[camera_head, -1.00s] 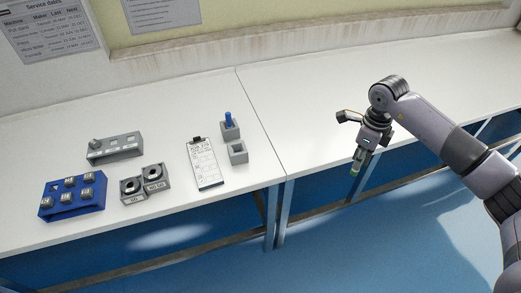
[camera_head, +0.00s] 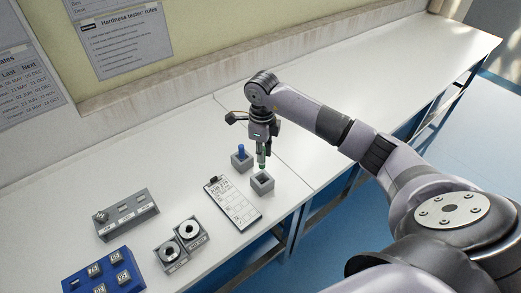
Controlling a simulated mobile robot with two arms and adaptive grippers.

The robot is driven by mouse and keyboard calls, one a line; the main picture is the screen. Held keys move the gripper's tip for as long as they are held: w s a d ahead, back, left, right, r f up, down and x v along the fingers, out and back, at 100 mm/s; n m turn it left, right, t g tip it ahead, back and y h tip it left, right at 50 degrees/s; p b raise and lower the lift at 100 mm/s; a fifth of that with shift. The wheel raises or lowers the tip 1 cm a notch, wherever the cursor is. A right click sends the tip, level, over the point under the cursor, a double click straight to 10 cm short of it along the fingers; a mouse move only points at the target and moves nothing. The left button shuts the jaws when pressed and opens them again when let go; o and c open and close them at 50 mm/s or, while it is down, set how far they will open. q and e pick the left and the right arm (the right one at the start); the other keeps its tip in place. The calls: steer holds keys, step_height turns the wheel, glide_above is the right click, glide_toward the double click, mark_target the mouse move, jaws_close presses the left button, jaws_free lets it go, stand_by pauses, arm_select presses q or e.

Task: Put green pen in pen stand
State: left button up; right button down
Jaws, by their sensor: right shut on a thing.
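My right gripper (camera_head: 262,147) points down over the table and is shut on the green pen (camera_head: 262,166). Only the pen's lower end shows below the fingers. The pen is upright, with its tip at or just above the opening of the empty grey pen stand (camera_head: 262,186); I cannot tell whether it has entered. A second grey stand (camera_head: 238,165) behind and to the left holds a blue pen (camera_head: 241,150). My left gripper is not in view.
A clipboard (camera_head: 232,204) lies left of the stands. Farther left are two grey holders with round pieces (camera_head: 187,229), a grey block with slots (camera_head: 127,215) and a blue tray (camera_head: 82,291) of small blocks. The table (camera_head: 370,95) is clear to the right.

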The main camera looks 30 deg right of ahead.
mark_target(263, 167)
steer(key=shift+w+a, duration=0.1)
steer(key=shift+s+d+f+b, duration=0.15)
steer(key=shift+d+f+b, duration=0.1)
steer(key=shift+f, duration=0.1)
steer(key=shift+s+d+f+b, duration=0.1)
steer(key=shift+f+b, duration=0.15)
steer(key=shift+f, duration=0.45)
steer(key=shift+w+a+f+b, duration=0.1)
steer(key=shift+a+f+b, duration=0.05)
steer(key=shift+f+b, duration=0.55)
steer(key=shift+f, duration=0.2)
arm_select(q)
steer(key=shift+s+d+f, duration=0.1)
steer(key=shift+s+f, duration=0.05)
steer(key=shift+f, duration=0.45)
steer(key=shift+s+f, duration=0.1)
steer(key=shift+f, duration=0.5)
arm_select(e)
steer(key=shift+f, duration=0.1)
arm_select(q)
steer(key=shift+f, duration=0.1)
arm_select(e)
steer(key=shift+f, duration=0.15)
